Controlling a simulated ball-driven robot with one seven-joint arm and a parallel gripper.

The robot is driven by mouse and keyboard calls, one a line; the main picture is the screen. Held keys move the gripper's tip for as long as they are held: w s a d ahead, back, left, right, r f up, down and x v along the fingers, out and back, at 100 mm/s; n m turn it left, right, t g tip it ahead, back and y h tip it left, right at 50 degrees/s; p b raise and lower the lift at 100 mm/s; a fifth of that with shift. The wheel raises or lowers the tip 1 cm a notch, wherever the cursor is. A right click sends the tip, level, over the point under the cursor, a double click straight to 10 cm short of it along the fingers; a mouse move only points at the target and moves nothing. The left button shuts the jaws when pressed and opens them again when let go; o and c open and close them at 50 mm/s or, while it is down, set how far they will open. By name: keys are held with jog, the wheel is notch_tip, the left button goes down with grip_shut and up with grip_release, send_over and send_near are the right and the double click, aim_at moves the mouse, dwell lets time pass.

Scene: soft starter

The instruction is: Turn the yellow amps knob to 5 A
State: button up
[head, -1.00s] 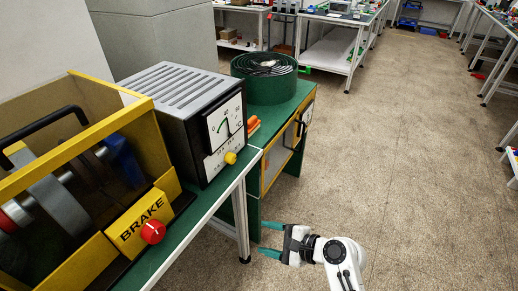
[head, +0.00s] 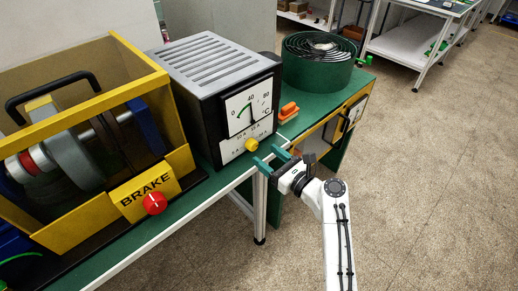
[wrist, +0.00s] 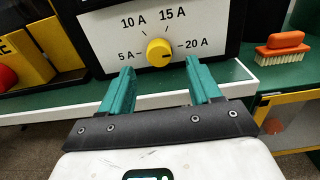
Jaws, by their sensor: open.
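The yellow amps knob (head: 251,144) is on the lower front panel of a grey and black meter box (head: 215,75). In the wrist view the knob (wrist: 159,52) sits amid the marks 5 A, 10 A, 15 A and 20 A. A dark line on it points right, towards 20 A; the 5 A label (wrist: 126,55) is on its left. My gripper (head: 268,156) is open and empty, just in front of and below the knob. In the wrist view its two green fingers (wrist: 160,76) stand either side below the knob, apart from it.
A yellow-framed brake machine (head: 100,130) with a red knob (head: 155,203) stands left of the meter. An orange brush (head: 288,112) and a green coil (head: 318,62) are to its right. Open floor lies to the right.

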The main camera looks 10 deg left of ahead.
aim_at(255, 148)
jog(key=x, duration=0.5)
jog(key=shift+s, duration=0.1)
jog(key=c, duration=1)
jog(key=shift+c, duration=0.2)
